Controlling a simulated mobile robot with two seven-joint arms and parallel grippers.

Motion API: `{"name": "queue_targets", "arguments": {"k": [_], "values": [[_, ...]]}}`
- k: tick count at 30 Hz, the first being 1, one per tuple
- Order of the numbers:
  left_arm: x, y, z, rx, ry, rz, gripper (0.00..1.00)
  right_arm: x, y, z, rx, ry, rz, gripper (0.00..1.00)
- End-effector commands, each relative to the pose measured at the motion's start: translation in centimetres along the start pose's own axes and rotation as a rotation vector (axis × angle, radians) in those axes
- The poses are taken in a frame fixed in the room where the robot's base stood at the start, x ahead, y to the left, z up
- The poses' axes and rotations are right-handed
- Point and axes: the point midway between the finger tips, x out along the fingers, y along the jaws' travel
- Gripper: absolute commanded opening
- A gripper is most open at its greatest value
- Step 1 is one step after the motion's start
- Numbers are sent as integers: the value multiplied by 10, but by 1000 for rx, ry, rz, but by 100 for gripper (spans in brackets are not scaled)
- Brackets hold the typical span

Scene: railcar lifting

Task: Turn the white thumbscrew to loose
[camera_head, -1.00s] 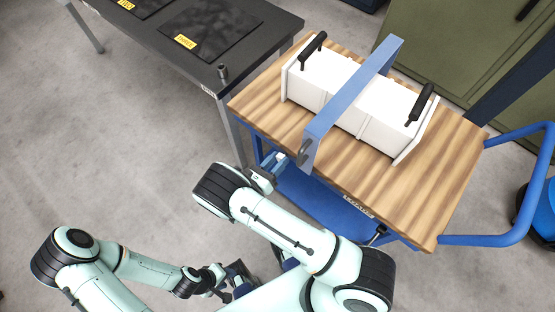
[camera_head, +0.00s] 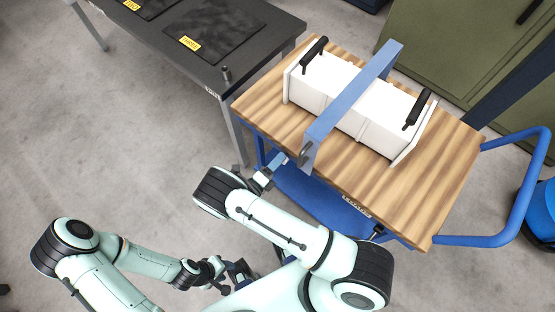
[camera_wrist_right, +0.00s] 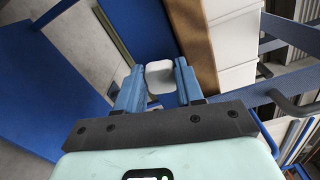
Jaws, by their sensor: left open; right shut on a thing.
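The white thumbscrew (camera_wrist_right: 160,76) shows in the right wrist view as a pale, rounded block between the two blue fingers of my right gripper (camera_wrist_right: 158,88). The gripper is shut on it. In the head view my right gripper (camera_head: 275,168) is at the near end of the blue bar (camera_head: 350,95) that crosses over the white railcar (camera_head: 382,108). I cannot make out the thumbscrew clearly there. My left gripper (camera_head: 238,275) is low in the head view, away from the cart, open, and partly hidden by my own body.
The railcar, with black handles at both ends, sits on a wood-topped blue cart (camera_head: 455,150). A dark table (camera_head: 225,75) with yellow-labelled mats stands at the upper left. Green cabinets (camera_head: 450,45) stand behind. Bare floor lies at the left.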

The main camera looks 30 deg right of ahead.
Motion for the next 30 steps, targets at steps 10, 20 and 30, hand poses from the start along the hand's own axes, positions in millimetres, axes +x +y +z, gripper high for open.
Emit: {"name": "queue_targets", "arguments": {"k": [10,20,30], "values": [[-11,5,-3,2,5,2,43,-1,3,0,-329,-1,3,7],[-21,9,-5,4,10,4,43,-1,5,-1,-631,-1,3,7],[-27,12,-7,5,14,5,43,-1,6,-3,-854,-1,3,6]]}}
